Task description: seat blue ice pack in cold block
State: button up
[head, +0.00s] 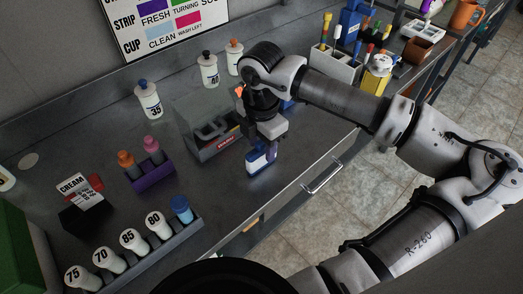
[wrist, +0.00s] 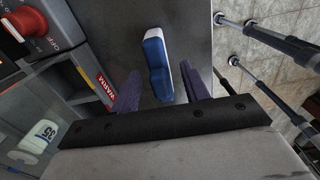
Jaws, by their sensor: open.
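A blue and white ice pack (head: 257,163) stands on the steel counter near its front edge. In the wrist view the ice pack (wrist: 156,66) shows blue with a white side, between the two purple fingers. My gripper (head: 268,151) is directly over it, pointing down, with fingers apart. I cannot identify the cold block for certain; a small blue piece (head: 287,104) is partly hidden behind my arm.
A grey unit (head: 190,112) with a red WARM label stands left of my gripper; its red knob (wrist: 28,22) shows in the wrist view. A purple rack (head: 153,178) and a row of numbered bottles (head: 134,241) stand further left. The counter's front edge is close.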

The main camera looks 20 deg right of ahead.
jog(key=shift+f, duration=0.55)
grip_shut()
jog(key=shift+r, duration=0.1)
